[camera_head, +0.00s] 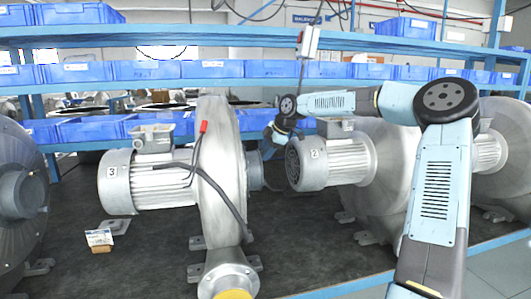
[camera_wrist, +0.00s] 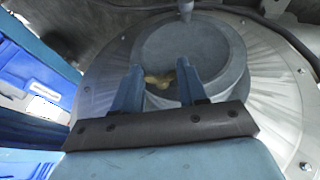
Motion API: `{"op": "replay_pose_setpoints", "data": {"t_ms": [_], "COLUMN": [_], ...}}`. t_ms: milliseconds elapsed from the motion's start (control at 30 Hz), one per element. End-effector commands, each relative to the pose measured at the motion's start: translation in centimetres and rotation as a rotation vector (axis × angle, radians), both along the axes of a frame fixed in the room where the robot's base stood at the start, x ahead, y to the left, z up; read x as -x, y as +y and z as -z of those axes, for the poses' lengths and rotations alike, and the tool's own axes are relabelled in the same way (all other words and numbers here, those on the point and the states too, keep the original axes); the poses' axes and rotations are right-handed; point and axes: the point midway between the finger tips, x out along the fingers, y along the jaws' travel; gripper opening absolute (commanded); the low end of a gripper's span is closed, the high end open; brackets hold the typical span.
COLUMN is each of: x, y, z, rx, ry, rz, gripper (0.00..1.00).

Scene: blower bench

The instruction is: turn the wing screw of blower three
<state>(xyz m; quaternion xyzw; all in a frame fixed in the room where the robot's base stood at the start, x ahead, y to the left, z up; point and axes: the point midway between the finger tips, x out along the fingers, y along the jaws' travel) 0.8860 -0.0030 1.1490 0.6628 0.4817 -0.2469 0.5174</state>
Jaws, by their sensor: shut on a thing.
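Blower three (camera_head: 222,150), a grey metal blower with a "3" on its motor (camera_head: 118,182), stands on the dark bench at the left of centre in the head view. My arm reaches in from the right to its far side, and its end is partly hidden there. In the wrist view the round grey hub (camera_wrist: 225,50) of the blower's face fills the middle. The small brass wing screw (camera_wrist: 160,80) sits on it. My gripper (camera_wrist: 159,74) has its two blue fingers on either side of the screw and is shut on it.
Blower two (camera_head: 325,160) stands to the right, close to my arm. Another blower (camera_head: 20,190) is at the left edge. Blue bins (camera_head: 150,70) line the shelves behind.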

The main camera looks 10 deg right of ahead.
Motion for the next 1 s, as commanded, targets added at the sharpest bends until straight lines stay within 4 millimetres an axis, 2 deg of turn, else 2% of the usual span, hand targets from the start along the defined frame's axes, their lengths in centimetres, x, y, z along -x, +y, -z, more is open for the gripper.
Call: {"op": "replay_pose_setpoints", "data": {"t_ms": [200,633,667,900,1000], "x": [-0.04,-0.03,-0.04,-0.07,-0.09], "y": [-0.02,-0.09,-0.10,-0.05,-0.02], "z": [0.15,0.16,0.16,0.07,0.04], "rx": [0.003,0.002,0.002,0.001,0.001], "ry": [0.057,0.068,0.068,0.066,0.065], "rz": [-0.001,0.000,0.000,0.000,0.000], "gripper": [0.11,0.11,0.42,0.65,0.67]}}
